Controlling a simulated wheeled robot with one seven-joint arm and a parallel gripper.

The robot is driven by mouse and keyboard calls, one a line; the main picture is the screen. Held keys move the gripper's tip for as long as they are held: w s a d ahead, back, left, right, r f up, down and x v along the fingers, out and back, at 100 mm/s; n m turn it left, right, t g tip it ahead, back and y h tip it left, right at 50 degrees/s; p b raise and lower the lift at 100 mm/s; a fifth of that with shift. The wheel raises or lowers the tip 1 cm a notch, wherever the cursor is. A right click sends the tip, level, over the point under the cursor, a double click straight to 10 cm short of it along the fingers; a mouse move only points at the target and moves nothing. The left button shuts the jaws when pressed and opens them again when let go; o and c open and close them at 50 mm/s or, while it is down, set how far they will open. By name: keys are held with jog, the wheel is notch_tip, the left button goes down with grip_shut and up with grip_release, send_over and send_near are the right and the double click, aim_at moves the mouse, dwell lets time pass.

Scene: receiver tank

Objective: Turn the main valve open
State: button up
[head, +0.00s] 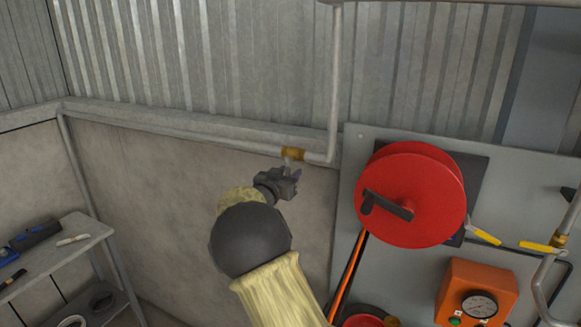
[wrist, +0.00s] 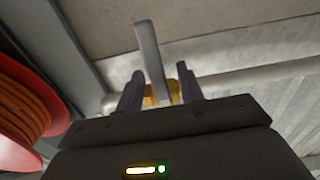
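A brass valve (head: 293,154) sits on the grey wall pipe near the pipe's corner. In the wrist view its brass body (wrist: 160,95) shows partly behind my fingers. A flat grey lever (wrist: 150,55) belongs with it and sticks out between my two fingers. My gripper (head: 291,178) is just below the valve in the head view. In the wrist view my gripper (wrist: 160,82) is open, with a finger on each side of the lever and gaps visible. I cannot tell whether either finger touches it.
A red hose reel (head: 425,190) is mounted on a grey panel (head: 350,200) right of my gripper. An orange gauge box (head: 470,285) and yellow-handled valves (head: 535,246) are further right. A shelf with tools (head: 60,255) stands at the left. The wall left of the valve is clear.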

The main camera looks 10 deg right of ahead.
jog(key=shift+x, duration=0.95)
grip_shut()
